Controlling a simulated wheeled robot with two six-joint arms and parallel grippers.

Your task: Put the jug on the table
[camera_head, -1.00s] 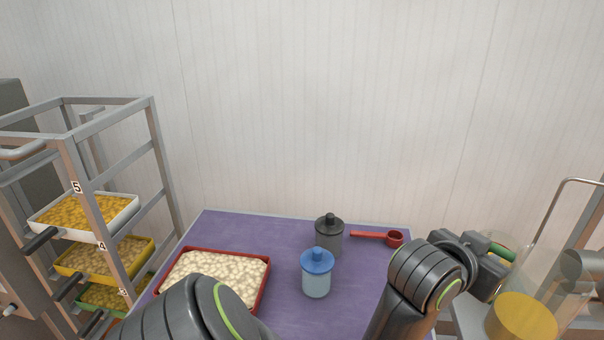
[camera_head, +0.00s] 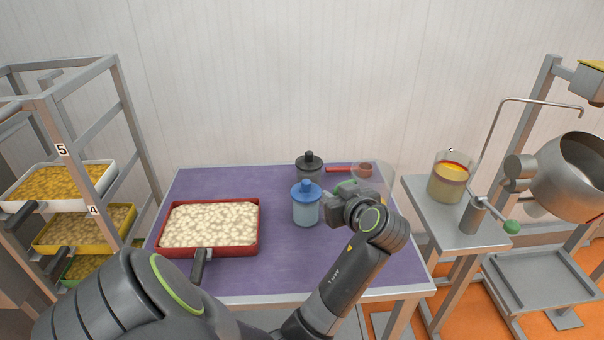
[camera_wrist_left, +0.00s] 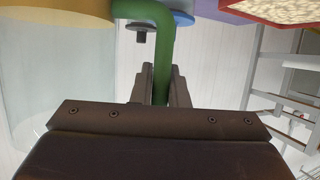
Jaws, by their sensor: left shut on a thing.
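The jug (camera_head: 373,174) is clear, with a green handle (camera_head: 345,184) and a little yellow content low inside. My left gripper (camera_head: 346,196) is shut on the green handle, which also shows between the fingers in the left wrist view (camera_wrist_left: 159,60). The jug appears upright over the right part of the purple table (camera_head: 270,275). The gripper hides its lower part, so I cannot tell whether it touches the tabletop. The clear wall of the jug (camera_wrist_left: 62,85) fills the left of the wrist view. My right gripper is not in view.
A blue-lidded jar (camera_head: 306,207), a dark-lidded jar (camera_head: 309,168) and a red scoop (camera_head: 345,170) are close to the jug. A red tray (camera_head: 255,247) sits left. A clear container (camera_head: 450,178) stands on the side stand (camera_head: 418,197).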

